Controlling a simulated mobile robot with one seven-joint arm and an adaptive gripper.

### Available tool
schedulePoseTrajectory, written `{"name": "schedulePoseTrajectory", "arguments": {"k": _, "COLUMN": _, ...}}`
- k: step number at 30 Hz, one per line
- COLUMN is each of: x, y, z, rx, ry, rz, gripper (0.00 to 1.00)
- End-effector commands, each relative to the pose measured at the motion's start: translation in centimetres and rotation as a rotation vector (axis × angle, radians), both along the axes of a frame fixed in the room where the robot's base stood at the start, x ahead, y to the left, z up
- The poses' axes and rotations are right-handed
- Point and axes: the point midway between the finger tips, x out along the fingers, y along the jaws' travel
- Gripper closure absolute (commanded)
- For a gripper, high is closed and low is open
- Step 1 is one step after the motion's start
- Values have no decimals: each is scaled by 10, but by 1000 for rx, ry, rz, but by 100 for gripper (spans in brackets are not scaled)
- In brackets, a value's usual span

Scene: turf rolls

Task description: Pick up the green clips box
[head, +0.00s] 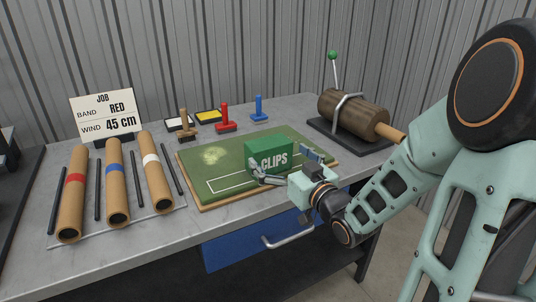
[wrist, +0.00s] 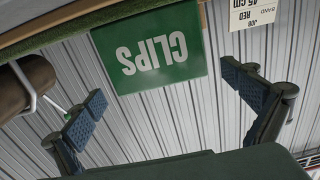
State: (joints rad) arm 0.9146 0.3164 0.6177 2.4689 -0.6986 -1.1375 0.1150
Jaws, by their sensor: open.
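The green clips box (head: 268,150), marked CLIPS in white, stands on the green turf board on the bench. In the wrist view the box (wrist: 150,50) appears upside down, ahead of and between the finger pads, with gaps on both sides. My gripper (head: 284,164) is open in front of the box's lettered face, one finger toward its left and one toward its right. It also shows in the wrist view (wrist: 164,99) with both blue pads spread and nothing held. The fingers hide a little of the box's lower front in the head view.
The turf board (head: 215,180) lies under the box. Several banded tubes (head: 115,187) and dark rods lie at left beneath a job sign (head: 104,113). Stamps, one red (head: 225,120), stand behind. A brown roller (head: 350,112) on a dark base is at right.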

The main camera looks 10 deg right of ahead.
Motion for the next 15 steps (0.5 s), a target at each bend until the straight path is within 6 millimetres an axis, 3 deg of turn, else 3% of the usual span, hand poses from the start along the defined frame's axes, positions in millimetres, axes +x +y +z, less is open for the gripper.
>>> {"name": "schedulePoseTrajectory", "arguments": {"k": 10, "x": 41, "y": 13, "z": 2, "rx": 2, "ry": -2, "rz": 2, "gripper": 0}}
{"name": "schedulePoseTrajectory", "arguments": {"k": 15, "x": 52, "y": 15, "z": 3, "rx": 1, "ry": 0, "rz": -1, "gripper": 0}}
